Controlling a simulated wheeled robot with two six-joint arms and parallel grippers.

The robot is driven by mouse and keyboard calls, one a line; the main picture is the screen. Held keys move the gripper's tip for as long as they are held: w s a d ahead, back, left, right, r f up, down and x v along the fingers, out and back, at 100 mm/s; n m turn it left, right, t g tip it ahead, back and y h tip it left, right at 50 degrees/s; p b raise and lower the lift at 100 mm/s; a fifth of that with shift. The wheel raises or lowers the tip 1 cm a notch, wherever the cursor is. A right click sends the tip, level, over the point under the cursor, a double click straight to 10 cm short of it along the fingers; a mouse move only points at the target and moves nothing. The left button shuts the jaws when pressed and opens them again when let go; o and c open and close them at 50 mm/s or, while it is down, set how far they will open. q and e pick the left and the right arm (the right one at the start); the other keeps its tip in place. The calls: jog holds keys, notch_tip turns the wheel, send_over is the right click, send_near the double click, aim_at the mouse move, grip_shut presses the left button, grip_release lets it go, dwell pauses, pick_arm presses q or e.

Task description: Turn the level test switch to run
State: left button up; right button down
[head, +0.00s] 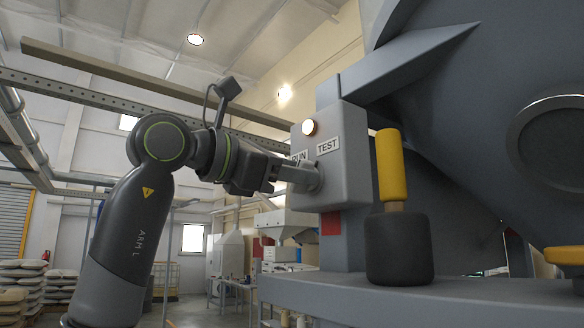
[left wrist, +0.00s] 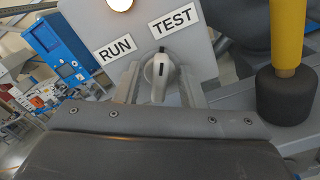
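The level test switch (left wrist: 160,76) is a small pale knob on a grey box (head: 350,150). The RUN label (left wrist: 115,49) is at its upper left and the TEST label (left wrist: 172,21) is above it. The knob's upper end appears to lean toward TEST. My left gripper (head: 312,178) is at the box's face, below the labels, and partly covers RUN in the head view. In the left wrist view its fingers (left wrist: 160,88) stand on both sides of the knob, with visible gaps. In the head view the knob is hidden by the gripper. My right gripper is not in view.
A lit round lamp (head: 309,127) sits above the labels. A yellow handle with a black base (head: 398,250) stands on the grey ledge (head: 450,295) right of the box. A large grey hopper (head: 470,130) fills the right. Stacked sacks (head: 22,275) are far left.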

pick_arm(q)
grip_shut()
jog(key=n+b, duration=0.1)
jog(key=n, duration=0.3)
jog(key=n+b, duration=0.2)
jog(key=n, duration=0.2)
jog(key=n+b, duration=0.1)
jog(key=n, duration=0.2)
jog(key=shift+w+a+r+n, duration=0.1)
jog(key=shift+w+a+n, duration=0.15)
jog(key=shift+n, duration=0.15)
dwell(0.5)
jog(key=shift+c, duration=0.5)
grip_release()
jog(key=shift+o, duration=0.5)
